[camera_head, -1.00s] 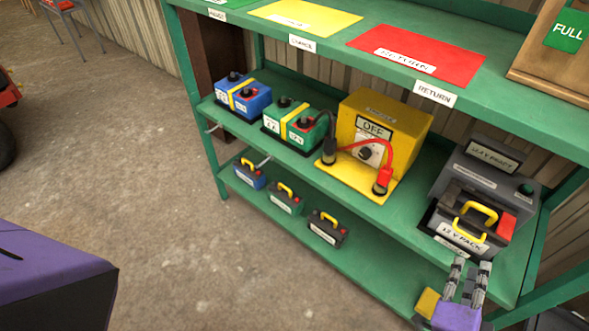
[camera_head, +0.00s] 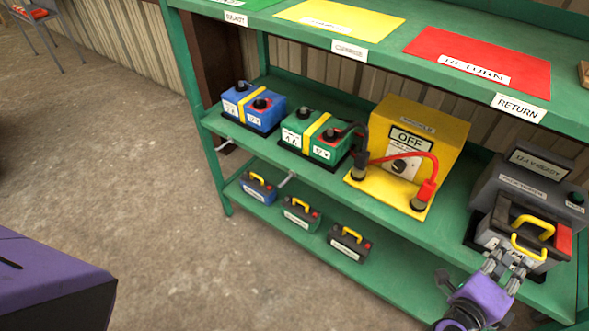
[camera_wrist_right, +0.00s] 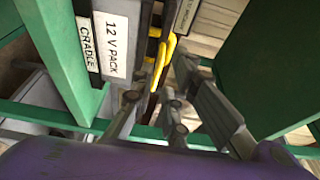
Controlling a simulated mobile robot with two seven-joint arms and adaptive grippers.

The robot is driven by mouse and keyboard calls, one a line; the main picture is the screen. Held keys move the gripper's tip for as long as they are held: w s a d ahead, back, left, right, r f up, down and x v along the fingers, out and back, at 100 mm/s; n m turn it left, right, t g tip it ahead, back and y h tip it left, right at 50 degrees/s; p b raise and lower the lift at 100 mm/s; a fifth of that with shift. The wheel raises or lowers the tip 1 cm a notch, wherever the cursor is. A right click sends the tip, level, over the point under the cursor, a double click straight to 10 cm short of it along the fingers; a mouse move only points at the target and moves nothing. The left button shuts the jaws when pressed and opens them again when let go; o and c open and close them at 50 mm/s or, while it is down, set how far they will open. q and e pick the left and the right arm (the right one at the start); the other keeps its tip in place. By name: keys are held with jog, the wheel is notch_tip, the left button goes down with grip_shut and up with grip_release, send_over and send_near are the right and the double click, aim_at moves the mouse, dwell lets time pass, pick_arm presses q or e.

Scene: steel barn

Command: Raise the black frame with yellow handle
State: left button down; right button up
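The black frame (camera_head: 500,212) with its yellow handle (camera_head: 536,222) sits over the grey 12 V pack (camera_head: 498,243) at the right end of the middle shelf. A second yellow handle (camera_head: 527,247) shows just in front of and below it. My right gripper (camera_head: 505,262) is in front of the pack, fingers apart and pointing at the handles. In the right wrist view, yellow handle parts (camera_wrist_right: 165,58) show beyond the open fingers (camera_wrist_right: 160,95). I see nothing between the fingers, but cannot tell whether they touch a handle. My left gripper is not in view.
A grey cradle housing (camera_head: 525,185) stands behind the pack. Left of it are the yellow OFF box (camera_head: 425,128) with cables, and green (camera_head: 315,135) and blue (camera_head: 252,107) batteries. The red-topped upper shelf (camera_head: 480,62) overhangs. Small packs (camera_head: 348,243) sit on the lower shelf.

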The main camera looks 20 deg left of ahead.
aim_at(523, 241)
jog(key=shift+w+d, duration=0.2)
jog(key=shift+w, duration=0.15)
jog(key=x, duration=0.7)
jog(key=shift+d, duration=0.1)
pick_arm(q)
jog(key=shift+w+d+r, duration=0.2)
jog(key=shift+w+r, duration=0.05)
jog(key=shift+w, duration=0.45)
pick_arm(e)
grip_shut()
jog(key=shift+c, duration=1.5)
grip_release()
